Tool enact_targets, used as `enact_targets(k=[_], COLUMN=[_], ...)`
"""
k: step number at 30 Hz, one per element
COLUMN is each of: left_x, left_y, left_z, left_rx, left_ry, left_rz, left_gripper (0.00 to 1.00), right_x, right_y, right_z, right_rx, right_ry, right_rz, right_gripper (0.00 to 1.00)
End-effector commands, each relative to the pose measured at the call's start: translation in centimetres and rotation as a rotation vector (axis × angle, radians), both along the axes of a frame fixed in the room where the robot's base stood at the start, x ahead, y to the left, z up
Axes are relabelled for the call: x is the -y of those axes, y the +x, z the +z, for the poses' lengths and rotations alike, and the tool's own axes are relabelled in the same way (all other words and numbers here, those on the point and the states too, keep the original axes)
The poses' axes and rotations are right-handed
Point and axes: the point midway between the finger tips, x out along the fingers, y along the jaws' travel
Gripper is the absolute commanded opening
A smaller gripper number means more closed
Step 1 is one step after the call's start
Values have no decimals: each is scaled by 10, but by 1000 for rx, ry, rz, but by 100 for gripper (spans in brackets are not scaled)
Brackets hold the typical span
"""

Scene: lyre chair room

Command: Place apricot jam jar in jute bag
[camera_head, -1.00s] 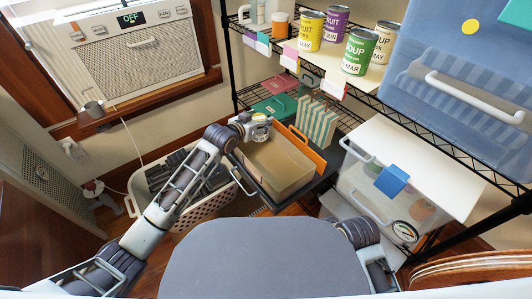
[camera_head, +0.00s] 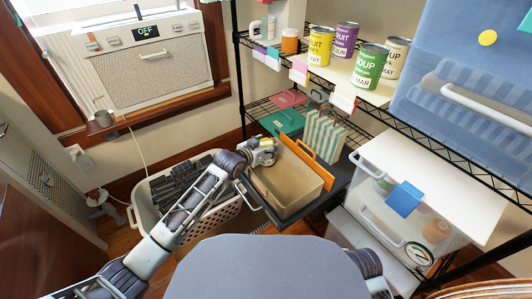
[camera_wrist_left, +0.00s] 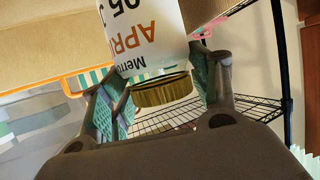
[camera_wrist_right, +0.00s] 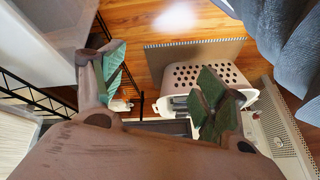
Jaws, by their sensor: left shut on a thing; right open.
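The apricot jam jar (camera_wrist_left: 143,35) shows in the left wrist view, with a white label, orange lettering and a gold lid (camera_wrist_left: 162,90). My left gripper (camera_wrist_left: 160,82) is shut on it, one finger on each side. In the head view my left gripper (camera_head: 262,152) is over the back left edge of a tan bin, and the jar cannot be made out there. My right gripper (camera_wrist_right: 160,90) is open and empty.
Cans (camera_head: 371,68) stand on the upper shelf. A white basket (camera_head: 215,205) is on the floor.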

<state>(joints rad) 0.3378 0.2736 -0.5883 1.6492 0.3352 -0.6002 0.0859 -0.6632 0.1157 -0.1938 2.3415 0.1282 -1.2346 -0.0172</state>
Motion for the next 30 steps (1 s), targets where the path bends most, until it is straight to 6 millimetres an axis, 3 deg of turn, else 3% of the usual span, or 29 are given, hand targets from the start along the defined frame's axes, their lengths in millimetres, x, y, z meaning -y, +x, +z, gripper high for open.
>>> enact_targets(k=[10,26,27,30], left_x=[0,0,0,0], left_y=[0,0,0,0], left_z=[-31,-35,-37,-37], left_rx=[2,3,-1,-1], left_ry=[-1,-2,1,1], left_rz=[0,0,0,0], left_gripper=[17,17,63,76], right_x=[-7,-8,-8,-8], right_y=[1,2,2,3], right_z=[-32,-31,-31,-31], right_rx=[31,40,40,40], right_ry=[42,47,47,47], right_rz=[-12,-14,-14,-14], right_gripper=[73,73,73,73])
